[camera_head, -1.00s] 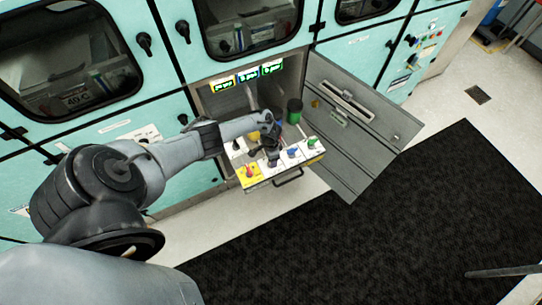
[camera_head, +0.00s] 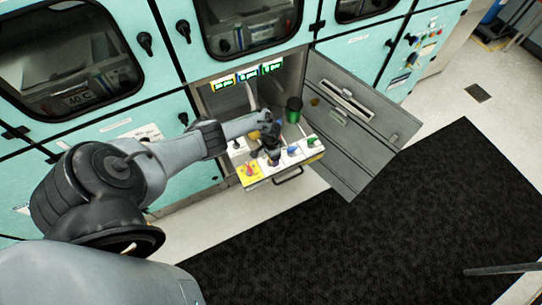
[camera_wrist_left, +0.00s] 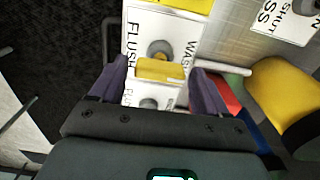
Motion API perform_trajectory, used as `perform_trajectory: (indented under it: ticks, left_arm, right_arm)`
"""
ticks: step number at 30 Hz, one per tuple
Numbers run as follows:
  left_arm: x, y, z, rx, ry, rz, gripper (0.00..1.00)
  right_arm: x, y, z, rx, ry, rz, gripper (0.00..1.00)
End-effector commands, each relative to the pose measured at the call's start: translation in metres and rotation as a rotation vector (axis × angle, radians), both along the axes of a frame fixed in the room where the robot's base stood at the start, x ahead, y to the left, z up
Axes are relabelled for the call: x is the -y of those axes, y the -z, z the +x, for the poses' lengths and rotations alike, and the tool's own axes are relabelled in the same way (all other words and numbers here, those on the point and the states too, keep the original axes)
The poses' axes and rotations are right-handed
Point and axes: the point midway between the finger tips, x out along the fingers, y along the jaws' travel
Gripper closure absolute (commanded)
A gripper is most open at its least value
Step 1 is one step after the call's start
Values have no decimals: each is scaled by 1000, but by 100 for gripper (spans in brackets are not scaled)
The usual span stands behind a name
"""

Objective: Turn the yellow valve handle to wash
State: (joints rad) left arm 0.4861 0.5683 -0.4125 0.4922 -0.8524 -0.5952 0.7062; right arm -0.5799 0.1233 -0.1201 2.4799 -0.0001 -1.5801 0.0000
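The yellow valve handle (camera_wrist_left: 159,69) shows in the left wrist view, on a white plate (camera_wrist_left: 135,20) lettered FLUSH on the left and WASH on the right. My left gripper (camera_wrist_left: 157,88) is open, with one purple finger on each side of the handle and a visible gap on both sides. The handle's lower part and stem are partly hidden. In the head view my left gripper (camera_head: 272,158) is over the middle of the pulled-out valve panel and covers this handle. My right gripper is not in view.
Other valves sit on the panel: red on a yellow plate (camera_head: 249,171), blue (camera_head: 292,152) and green (camera_head: 312,141). A green container (camera_head: 293,110) stands behind. An open grey door (camera_head: 350,125) flanks the panel's right. A dark mat (camera_head: 370,235) covers the floor.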

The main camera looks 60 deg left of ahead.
Motion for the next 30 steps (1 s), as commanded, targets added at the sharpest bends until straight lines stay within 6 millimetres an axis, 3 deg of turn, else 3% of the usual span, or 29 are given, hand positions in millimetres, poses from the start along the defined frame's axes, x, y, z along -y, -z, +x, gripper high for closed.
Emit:
perform_trajectory:
  ticks: [14, 30]
  left_arm:
    - [-1, -9, 0, 0, 2, 1, 15]
    - [0, -92, 0, 1, 2, 0, 15]
  right_arm:
    - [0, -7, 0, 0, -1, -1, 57]
    - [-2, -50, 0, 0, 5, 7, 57]
